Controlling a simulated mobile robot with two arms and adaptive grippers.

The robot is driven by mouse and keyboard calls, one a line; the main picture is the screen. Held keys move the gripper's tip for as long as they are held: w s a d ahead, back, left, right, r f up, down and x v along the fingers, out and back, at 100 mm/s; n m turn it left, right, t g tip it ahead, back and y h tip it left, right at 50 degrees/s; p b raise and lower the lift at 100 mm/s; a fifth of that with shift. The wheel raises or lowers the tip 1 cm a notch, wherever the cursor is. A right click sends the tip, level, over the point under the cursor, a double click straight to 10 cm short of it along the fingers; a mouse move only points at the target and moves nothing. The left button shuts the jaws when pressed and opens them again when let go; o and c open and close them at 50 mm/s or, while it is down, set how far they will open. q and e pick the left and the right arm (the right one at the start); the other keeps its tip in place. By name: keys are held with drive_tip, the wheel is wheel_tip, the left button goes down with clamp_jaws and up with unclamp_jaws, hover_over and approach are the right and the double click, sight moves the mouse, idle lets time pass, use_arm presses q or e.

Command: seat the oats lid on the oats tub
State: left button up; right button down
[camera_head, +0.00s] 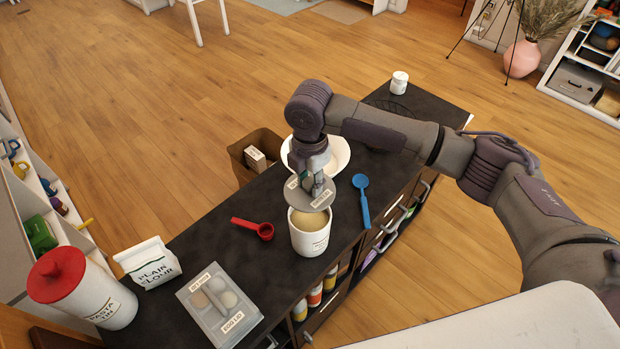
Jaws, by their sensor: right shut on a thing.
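The oats tub (310,241) is a white open cylinder on the dark counter, with pale beige contents showing inside. The oats lid (292,190) is a flat grey disc with small labels. My right gripper (317,190) points down and is shut on the lid's middle. The lid is above and behind the tub's mouth, overlapping its far rim in the picture. I cannot tell whether they touch. The tub's opening still shows in front of the lid. The fingers partly hide the lid's top. My left gripper is out of view.
A red scoop (254,228) lies left of the tub and a blue spoon (363,200) right of it. A white bowl (338,152) stands behind. A clear lidded box (208,318), flour bag (150,264) and red-lidded pasta tin (95,298) stand at the counter's left end.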

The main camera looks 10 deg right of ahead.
sight(310, 198)
drive_tip(key=shift+r+p, duration=0.15)
drive_tip(key=shift+p, duration=0.45)
wheel_tip(310, 198, down, 7)
drive_tip(key=shift+r+b, duration=0.15)
drive_tip(key=shift+b, duration=1.05)
drive_tip(key=shift+f, duration=0.7)
drive_tip(key=shift+f+b, duration=0.5)
drive_tip(key=shift+f, duration=0.6)
drive_tip(key=c, duration=1.2)
unclamp_jaws()
drive_tip(key=shift+o, duration=0.2)
drive_tip(key=o, duration=0.6)
drive_tip(key=shift+c, duration=0.2)
